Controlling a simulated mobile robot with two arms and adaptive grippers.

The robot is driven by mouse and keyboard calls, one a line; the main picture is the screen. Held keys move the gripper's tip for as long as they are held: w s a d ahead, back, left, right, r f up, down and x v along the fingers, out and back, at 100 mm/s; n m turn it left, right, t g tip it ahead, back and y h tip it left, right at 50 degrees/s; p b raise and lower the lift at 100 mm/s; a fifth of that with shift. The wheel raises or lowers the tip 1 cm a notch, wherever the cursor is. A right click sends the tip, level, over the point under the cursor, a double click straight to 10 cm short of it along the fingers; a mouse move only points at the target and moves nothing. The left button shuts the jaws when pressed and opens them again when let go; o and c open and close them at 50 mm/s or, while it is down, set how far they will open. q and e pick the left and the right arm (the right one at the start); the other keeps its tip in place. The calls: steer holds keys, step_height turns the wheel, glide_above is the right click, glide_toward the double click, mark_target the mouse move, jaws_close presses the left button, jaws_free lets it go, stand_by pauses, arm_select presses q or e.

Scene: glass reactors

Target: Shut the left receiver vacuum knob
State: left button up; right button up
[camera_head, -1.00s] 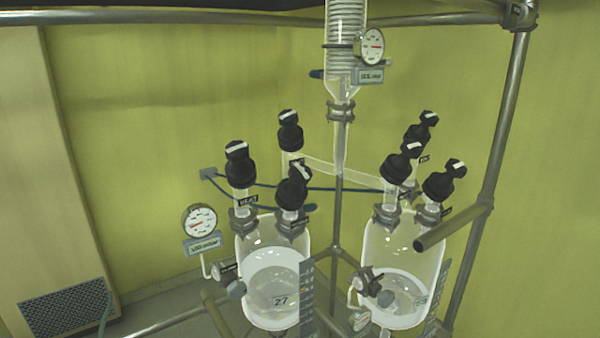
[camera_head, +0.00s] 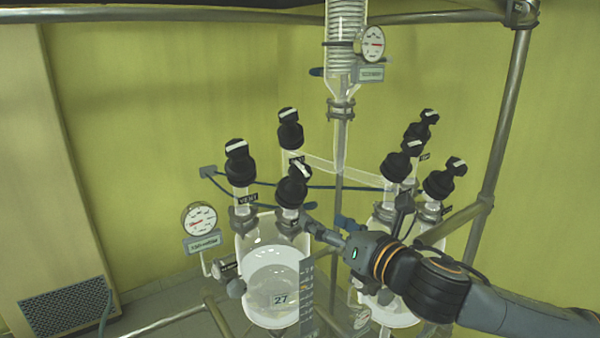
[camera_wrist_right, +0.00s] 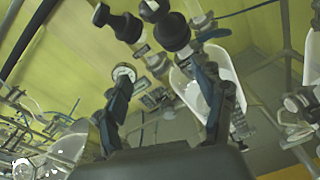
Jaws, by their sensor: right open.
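The left glass receiver (camera_head: 262,250) holds pale liquid and bears several black knobs with white stripes. One knob (camera_head: 240,162) is at its left, one (camera_head: 293,186) at its front right with a slanted stripe, one (camera_head: 290,130) behind. The labels are too small to tell which is the vacuum knob. My right gripper (camera_head: 355,212) is open and empty, right of the front-right knob and lower, apart from it. In the right wrist view the open fingers (camera_wrist_right: 160,75) spread below black knobs (camera_wrist_right: 170,30). My left gripper is out of view.
The right receiver (camera_head: 432,240) stands partly behind my right arm, with its own black knobs (camera_head: 445,180). A gauge (camera_head: 199,219) is left of the left receiver; another (camera_head: 373,42) is by the condenser (camera_head: 345,50). Metal frame tubes (camera_head: 505,120) stand at the right.

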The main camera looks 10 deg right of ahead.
mark_target(305, 174)
step_height(305, 174, up, 5)
steer(key=d+n, duration=0.3)
steer(key=shift+t, duration=0.4)
steer(key=p+x, duration=0.4)
steer(key=x, duration=0.9)
steer(key=shift+s+a+p, duration=0.1)
steer(key=shift+p, duration=0.3)
steer(key=shift+x, duration=0.8)
steer(key=shift+f, duration=0.15)
steer(key=c, duration=1.2)
